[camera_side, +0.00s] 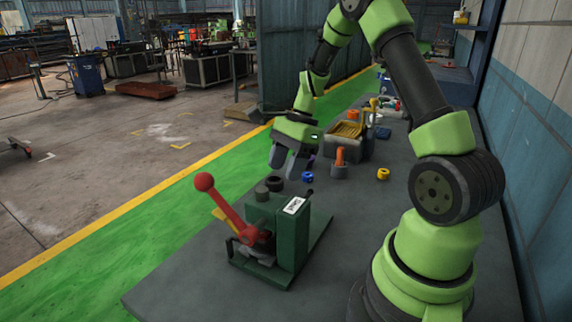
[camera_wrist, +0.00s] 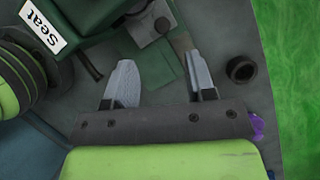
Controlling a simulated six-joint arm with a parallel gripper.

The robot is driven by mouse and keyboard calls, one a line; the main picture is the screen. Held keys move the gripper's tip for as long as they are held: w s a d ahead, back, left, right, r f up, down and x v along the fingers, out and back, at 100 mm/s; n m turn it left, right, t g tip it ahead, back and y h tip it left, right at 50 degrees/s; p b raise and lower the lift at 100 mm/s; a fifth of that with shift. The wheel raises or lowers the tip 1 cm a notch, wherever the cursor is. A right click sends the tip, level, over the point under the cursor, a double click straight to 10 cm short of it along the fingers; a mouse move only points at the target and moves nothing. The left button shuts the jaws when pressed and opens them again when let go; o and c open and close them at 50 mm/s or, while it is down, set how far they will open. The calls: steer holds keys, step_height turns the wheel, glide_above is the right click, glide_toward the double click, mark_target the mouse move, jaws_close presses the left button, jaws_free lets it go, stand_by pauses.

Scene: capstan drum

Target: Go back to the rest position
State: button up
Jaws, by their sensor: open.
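My gripper (camera_side: 283,168) is above the grey bench in the side view, behind the green fixture and apart from it. Its two grey fingers point down. In the wrist view the fingers (camera_wrist: 160,65) are spread, with nothing between them. The green fixture (camera_side: 292,240) stands on the near part of the bench, with a red ball-ended lever (camera_side: 226,206) tilted up to the left. Its white label (camera_wrist: 42,26) reads "Seat" in the wrist view. The capstan drum itself cannot be clearly told apart.
A dark ring (camera_side: 275,184) lies behind the fixture; it also shows in the wrist view (camera_wrist: 241,69). Farther back are a blue ring (camera_side: 307,177), an orange-topped grey piece (camera_side: 340,170), a yellow ring (camera_side: 383,174) and a crate (camera_side: 358,149). A wall (camera_side: 535,130) stands right.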

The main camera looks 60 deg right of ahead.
steer(key=s+a+r+n+t+h, duration=0.2)
steer(key=s+a+r+n, duration=0.2)
steer(key=a+r+n, duration=0.75)
steer(key=s+a+r+n+t, duration=0.3)
steer(key=s+r+n, duration=0.2)
steer(key=s, duration=0.5)
steer(key=shift+a+r+n, duration=0.35)
steer(key=shift+a+n, duration=0.05)
steer(key=shift+n, duration=0.65)
